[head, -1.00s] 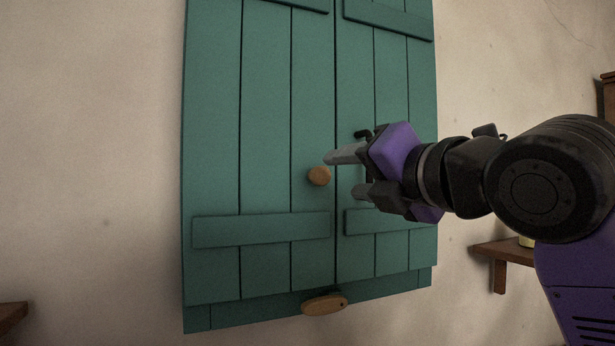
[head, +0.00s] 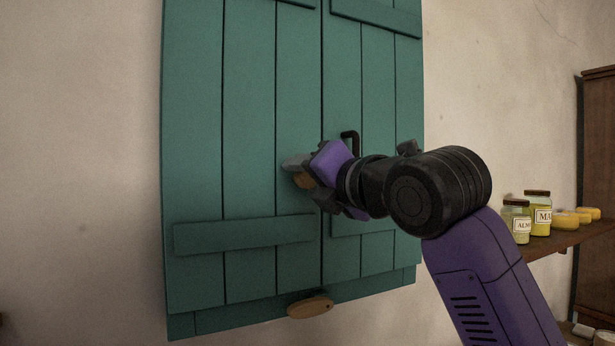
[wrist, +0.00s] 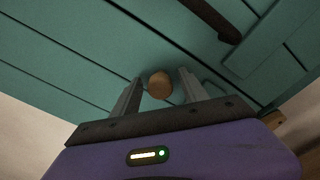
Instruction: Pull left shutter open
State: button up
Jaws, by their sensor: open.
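The left shutter (head: 248,120) is a teal plank panel, and its edge lies against the right shutter (head: 375,110) at the middle seam. A round wooden knob (head: 303,180) sits on the left shutter near that seam. My gripper (head: 297,172) is at the knob, with its fingers partly hiding it in the head view. In the wrist view the knob (wrist: 159,86) shows between the two open fingers (wrist: 158,92), with gaps on both sides. Both shutters look closed.
A wooden turn latch (head: 310,307) lies across the bottom of the frame. A shelf (head: 560,240) with jars (head: 537,214) stands at the right. The wall at left is bare.

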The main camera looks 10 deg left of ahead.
grip_shut()
dwell(1.4)
